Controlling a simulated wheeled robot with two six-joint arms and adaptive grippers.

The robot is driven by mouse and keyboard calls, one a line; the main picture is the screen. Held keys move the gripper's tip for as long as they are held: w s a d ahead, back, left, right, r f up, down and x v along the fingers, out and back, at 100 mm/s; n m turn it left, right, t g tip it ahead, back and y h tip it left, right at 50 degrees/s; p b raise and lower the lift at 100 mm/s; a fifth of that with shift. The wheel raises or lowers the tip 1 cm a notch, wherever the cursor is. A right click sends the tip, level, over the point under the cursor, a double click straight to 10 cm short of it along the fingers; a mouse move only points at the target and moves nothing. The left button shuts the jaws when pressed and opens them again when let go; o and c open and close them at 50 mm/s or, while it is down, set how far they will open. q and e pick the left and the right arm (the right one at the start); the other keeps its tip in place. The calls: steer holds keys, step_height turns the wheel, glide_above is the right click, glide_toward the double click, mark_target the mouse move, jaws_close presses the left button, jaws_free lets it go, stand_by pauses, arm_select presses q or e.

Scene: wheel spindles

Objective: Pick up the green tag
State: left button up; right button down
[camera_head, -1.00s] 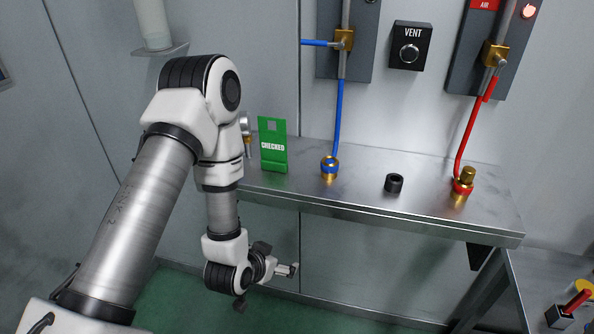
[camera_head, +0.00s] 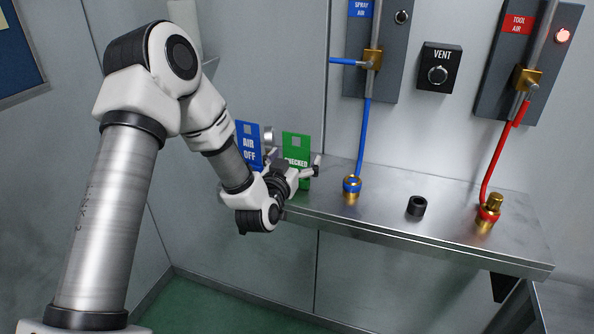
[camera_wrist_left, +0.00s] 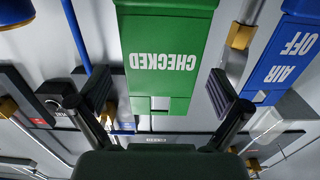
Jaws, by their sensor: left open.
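The green tag (camera_head: 297,148), marked CHECKED, stands upright at the left end of the metal shelf. My left gripper (camera_head: 292,164) is in front of it and hides its lower part in the head view. In the left wrist view the green tag (camera_wrist_left: 163,60) appears upside down, between and ahead of the fingers. My left gripper (camera_wrist_left: 165,95) is open there, with one dark finger pad on each side of the tag and nothing gripped. I cannot tell whether a finger touches the tag. My right gripper is not in view.
A blue AIR OFF tag (camera_head: 248,144) stands just left of the green tag. A brass fitting with a blue hose (camera_head: 352,187), a black cap (camera_head: 416,206) and a brass fitting with a red hose (camera_head: 488,213) stand further right on the shelf (camera_head: 400,235).

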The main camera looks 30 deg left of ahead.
arm_select(q)
steer(key=shift+w+a+f, duration=0.1)
steer(key=shift+w+a, duration=0.1)
steer(key=shift+w, duration=0.3)
steer(key=c, duration=1.6)
